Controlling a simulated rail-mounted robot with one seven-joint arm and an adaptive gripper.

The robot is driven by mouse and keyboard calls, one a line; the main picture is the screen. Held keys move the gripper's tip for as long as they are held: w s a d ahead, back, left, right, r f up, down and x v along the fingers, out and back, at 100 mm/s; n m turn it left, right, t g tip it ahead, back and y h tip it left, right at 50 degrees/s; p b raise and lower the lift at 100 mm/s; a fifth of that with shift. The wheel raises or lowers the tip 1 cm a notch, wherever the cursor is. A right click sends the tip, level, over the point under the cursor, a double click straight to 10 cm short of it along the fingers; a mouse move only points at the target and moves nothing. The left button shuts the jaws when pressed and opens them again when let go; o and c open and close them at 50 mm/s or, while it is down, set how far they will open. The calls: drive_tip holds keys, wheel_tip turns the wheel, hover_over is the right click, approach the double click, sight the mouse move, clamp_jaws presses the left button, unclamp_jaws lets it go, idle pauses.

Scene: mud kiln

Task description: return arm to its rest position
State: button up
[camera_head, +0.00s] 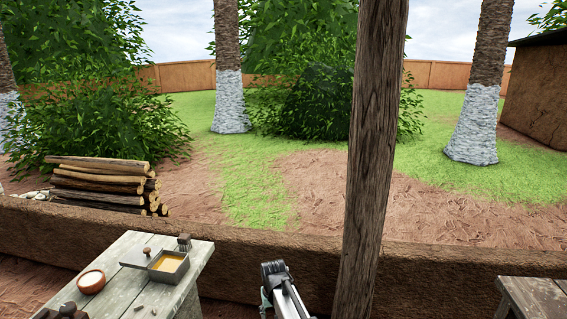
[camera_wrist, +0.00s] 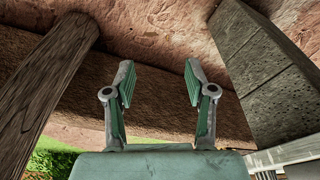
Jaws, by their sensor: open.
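My gripper (camera_wrist: 159,78) shows in the wrist view with its two green-padded fingers spread apart. Nothing is between them. Behind the fingers are the brown mud wall and reddish ground. In the head view, part of my arm shows at the bottom centre, between the wooden table and the post. The fingers cannot be made out clearly there.
A wooden post (camera_head: 368,150) stands right of my arm; it also shows in the wrist view (camera_wrist: 45,85). A table (camera_head: 130,278) at left bears a bowl (camera_head: 91,281) and a metal tray (camera_head: 168,265). Another table (camera_head: 535,296) is at right. A low mud wall (camera_head: 250,252) runs behind.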

drive_tip(key=s+d+f+m+g, duration=0.15)
drive_tip(key=s+d+f, duration=0.35)
drive_tip(key=s+d, duration=0.65)
drive_tip(key=s+d+f+m+g, duration=0.15)
drive_tip(key=s+d+f, duration=0.25)
drive_tip(key=s+d, duration=0.75)
drive_tip(key=s+f+g, duration=0.2)
drive_tip(key=s+f, duration=0.4)
drive_tip(key=s, duration=0.3)
drive_tip(key=s+a+f+g, duration=0.1)
drive_tip(key=s+f+g, duration=0.1)
drive_tip(key=s+f, duration=0.4)
drive_tip(key=s+a+f+g, duration=0.1)
drive_tip(key=s+f, duration=0.5)
drive_tip(key=s, duration=0.8)
drive_tip(key=shift+g, duration=0.4)
